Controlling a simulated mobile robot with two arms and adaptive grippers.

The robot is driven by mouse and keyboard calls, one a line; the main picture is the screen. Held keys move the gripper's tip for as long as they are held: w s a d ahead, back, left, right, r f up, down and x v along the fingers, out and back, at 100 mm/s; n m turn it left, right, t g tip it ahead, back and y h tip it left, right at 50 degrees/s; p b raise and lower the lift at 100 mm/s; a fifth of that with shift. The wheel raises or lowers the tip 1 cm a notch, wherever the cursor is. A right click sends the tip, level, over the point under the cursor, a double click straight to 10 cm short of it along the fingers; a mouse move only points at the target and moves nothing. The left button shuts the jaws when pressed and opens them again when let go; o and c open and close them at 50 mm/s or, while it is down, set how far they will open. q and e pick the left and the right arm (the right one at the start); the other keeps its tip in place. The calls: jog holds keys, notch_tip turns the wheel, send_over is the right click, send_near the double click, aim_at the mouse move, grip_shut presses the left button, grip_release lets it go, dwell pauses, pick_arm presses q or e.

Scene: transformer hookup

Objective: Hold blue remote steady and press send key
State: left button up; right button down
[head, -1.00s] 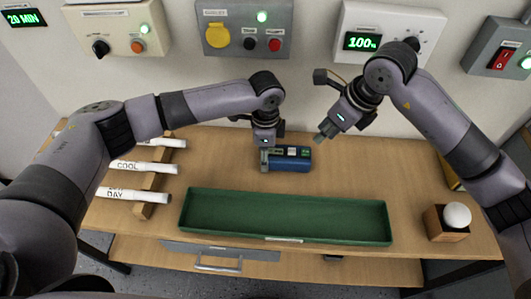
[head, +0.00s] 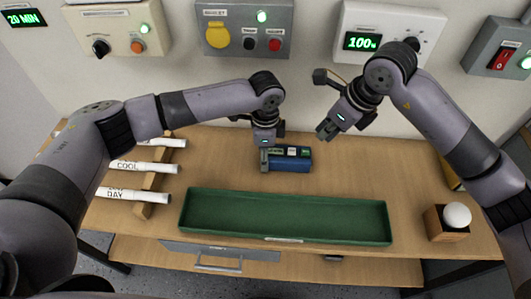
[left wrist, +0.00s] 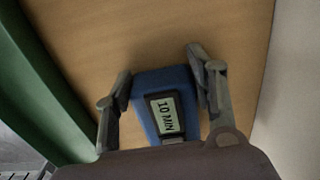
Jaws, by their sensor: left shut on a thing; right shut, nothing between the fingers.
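The blue remote (head: 290,164) lies on the table behind the green tray, with small light and dark areas on its top. My left gripper (head: 264,160) is shut on its left end. In the left wrist view the two fingers (left wrist: 160,95) stand on both sides of the blue remote (left wrist: 150,82), whose small display reads "10 MIN". The send key cannot be made out clearly. My right gripper (head: 325,132) is shut and empty, above and to the right of the remote, apart from it.
A long green tray (head: 285,239) lies in front of the remote. Rolled labels (head: 145,167) rest on a wooden rack at left. A white ball (head: 457,215) sits in a wooden box at right. Wall panels, one display reading "100%" (head: 362,41), another "20 MIN" (head: 25,19), are behind.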

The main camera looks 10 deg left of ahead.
aim_at(308, 150)
dwell(0.6)
jog(key=w+a+m+y, duration=0.1)
jog(key=m, duration=0.1)
jog(key=w+a+r+m+y, duration=0.1)
jog(key=m+y, duration=0.1)
jog(key=a+r+m+t+y, duration=0.1)
jog(key=m+y, duration=0.1)
jog(key=shift+w+r+m, duration=0.15)
jog(key=shift+w+m, duration=0.15)
jog(key=shift+w, duration=0.1)
jog(key=shift+f, duration=4.45)
jog(key=shift+f, duration=0.15)
jog(key=shift+f, duration=0.25)
